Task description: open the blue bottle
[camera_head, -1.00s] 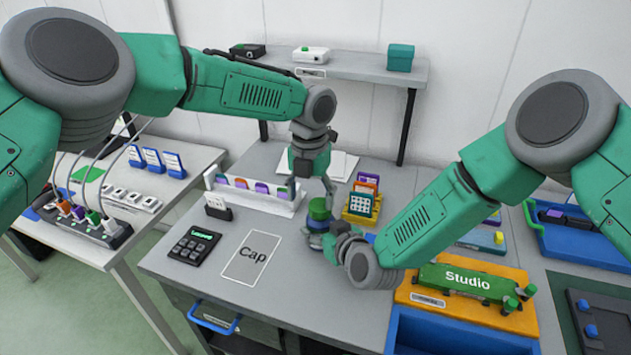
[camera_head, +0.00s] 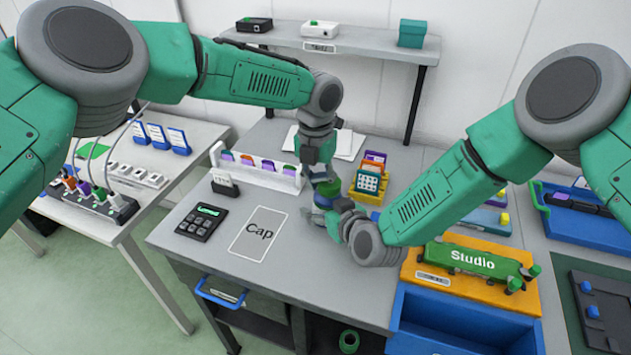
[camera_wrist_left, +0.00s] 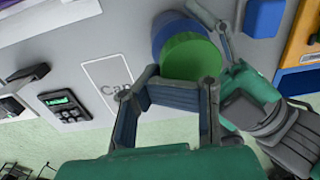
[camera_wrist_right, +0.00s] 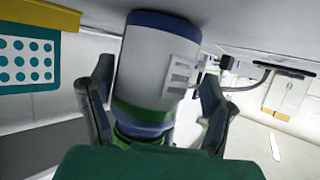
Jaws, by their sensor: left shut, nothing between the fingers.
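The blue bottle (camera_head: 324,202) stands on the grey table with a green cap (camera_head: 326,189) on top. In the left wrist view the green cap (camera_wrist_left: 192,54) lies beyond my fingertips, with the blue of the bottle (camera_wrist_left: 172,30) behind it. My left gripper (camera_head: 322,176) is above the cap, shut and empty, its fingertips partly overlapping the cap in view. My right gripper (camera_head: 338,218) is low beside the bottle.
A blue bin (camera_head: 440,335) and the green Studio piece (camera_head: 474,262) are at right.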

